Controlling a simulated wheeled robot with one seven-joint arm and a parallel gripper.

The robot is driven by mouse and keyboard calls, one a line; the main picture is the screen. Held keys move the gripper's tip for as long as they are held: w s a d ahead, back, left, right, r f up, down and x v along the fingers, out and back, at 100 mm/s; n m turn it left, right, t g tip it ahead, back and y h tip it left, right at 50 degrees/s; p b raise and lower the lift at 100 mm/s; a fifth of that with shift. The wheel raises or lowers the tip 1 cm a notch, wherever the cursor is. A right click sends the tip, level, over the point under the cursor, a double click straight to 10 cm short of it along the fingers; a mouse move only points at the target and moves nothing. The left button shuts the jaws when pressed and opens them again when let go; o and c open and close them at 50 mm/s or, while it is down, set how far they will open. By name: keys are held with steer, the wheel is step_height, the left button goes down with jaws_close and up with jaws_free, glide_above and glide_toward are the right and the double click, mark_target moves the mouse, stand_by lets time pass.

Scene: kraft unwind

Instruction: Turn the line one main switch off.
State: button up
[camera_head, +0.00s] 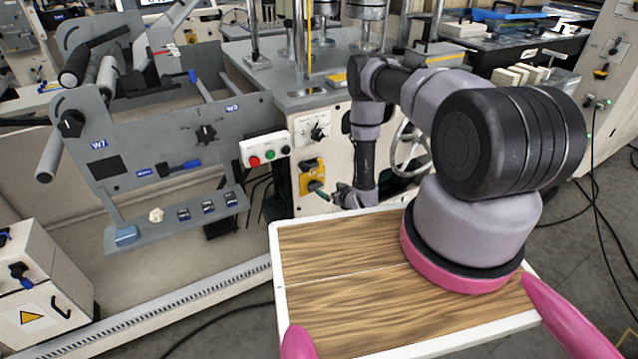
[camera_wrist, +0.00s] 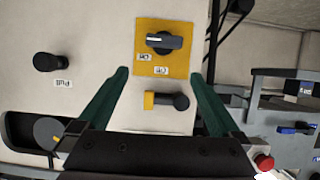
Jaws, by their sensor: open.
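A black rotary switch (camera_wrist: 165,42) sits on a yellow plate (camera_wrist: 146,27) on a cream cabinet face. Its grey handle lies crosswise in the wrist view, and two small white labels sit below and left of it. The tips point toward the plate's lower edge, short of the switch handle. My gripper also shows in the head view (camera_head: 330,190).
A black-and-yellow knob (camera_wrist: 166,100) lies between the fingers in the wrist view, and a black pull knob (camera_wrist: 47,62) is left. A button box (camera_head: 265,149) and grey panel (camera_head: 180,140) stand left in the head view. My wood-topped deck (camera_head: 335,245) is in front.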

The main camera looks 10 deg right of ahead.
mark_target(317, 186)
steer(key=x, duration=0.3)
steer(key=f+x, duration=0.1)
steer(key=x, duration=0.6)
steer(key=shift+s+a+f, duration=0.1)
steer(key=shift+a+f, duration=0.15)
steer(key=shift+f, duration=0.05)
steer(key=c, duration=1.1)
steer(key=shift+c, duration=0.2)
